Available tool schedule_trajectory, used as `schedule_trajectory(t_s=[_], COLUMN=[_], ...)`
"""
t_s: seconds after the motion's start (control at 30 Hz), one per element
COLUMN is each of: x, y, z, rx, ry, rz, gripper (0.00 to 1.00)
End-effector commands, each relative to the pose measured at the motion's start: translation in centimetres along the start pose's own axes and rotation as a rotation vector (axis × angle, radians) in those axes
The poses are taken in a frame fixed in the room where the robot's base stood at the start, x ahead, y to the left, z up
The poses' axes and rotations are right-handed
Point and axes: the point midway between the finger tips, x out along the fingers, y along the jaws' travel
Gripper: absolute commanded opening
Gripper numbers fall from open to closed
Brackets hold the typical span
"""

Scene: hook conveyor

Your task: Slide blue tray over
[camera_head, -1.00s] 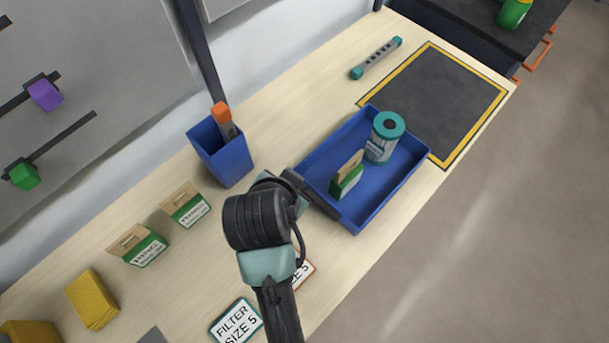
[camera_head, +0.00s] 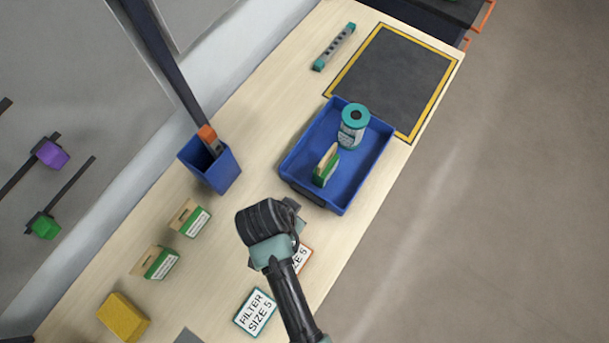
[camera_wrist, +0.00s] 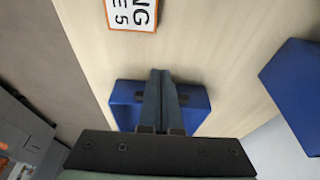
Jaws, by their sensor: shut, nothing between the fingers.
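The blue tray (camera_head: 358,185) sits on the bench, its far edge against the near border of the dark yellow-edged mat (camera_head: 395,75). It holds a teal-topped canister (camera_head: 353,124) and a small green carton (camera_head: 326,166). My gripper (camera_head: 292,205) is shut and empty, just off the tray's near end, mostly hidden by my wrist. In the wrist view, the shut fingers (camera_wrist: 160,75) point across the tray (camera_wrist: 122,105), covering its middle. Dark handle parts show beside them. Whether they touch it is unclear.
Two green cartons (camera_head: 189,218), a yellow block (camera_head: 123,317) and label cards (camera_head: 256,312) lie nearer. A teal-ended bar (camera_head: 334,47) lies left of the mat. The mat is bare.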

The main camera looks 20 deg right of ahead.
Motion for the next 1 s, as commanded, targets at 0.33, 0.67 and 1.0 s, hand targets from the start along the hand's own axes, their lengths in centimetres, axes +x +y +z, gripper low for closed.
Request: schedule_trajectory(t_s=[0.33, 0.67, 1.0], x=[3.1, 3.6, 4.2], y=[0.0, 0.0, -0.1], z=[-2.9, -3.8, -5.5], rx=[0.002, -0.001, 0.006], ry=[0.0, 0.0, 0.002], rz=[-0.001, -0.001, -0.001], gripper=[0.0, 0.0, 0.0])
